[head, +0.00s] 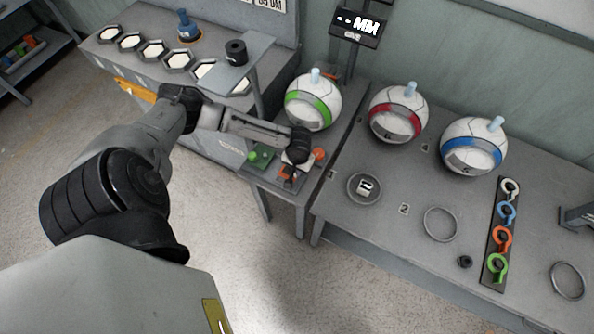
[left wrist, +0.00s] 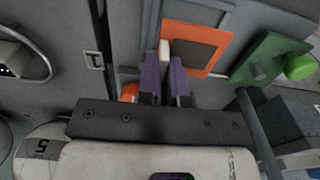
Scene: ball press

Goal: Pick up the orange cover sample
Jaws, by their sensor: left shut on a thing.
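In the head view my left gripper (head: 298,161) is down at the small side stand, and its fingers are mostly hidden by its own wrist. The orange cover sample (head: 287,171) shows just below it as a small orange piece with a dark middle. In the left wrist view the sample (left wrist: 177,31) is an orange square with a dark centre, right beside the purple fingertips. The fingers (left wrist: 165,72) are shut on a narrow pale part at its edge; how that part joins the orange plate is unclear. My right gripper is in neither view.
A green sample (head: 261,156) lies left of the gripper, and an orange knob (head: 318,154) is just right. A green-banded ball (head: 313,103) stands close behind. Red-banded (head: 398,114) and blue-banded (head: 474,146) balls stand on the right table. Open floor lies in front.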

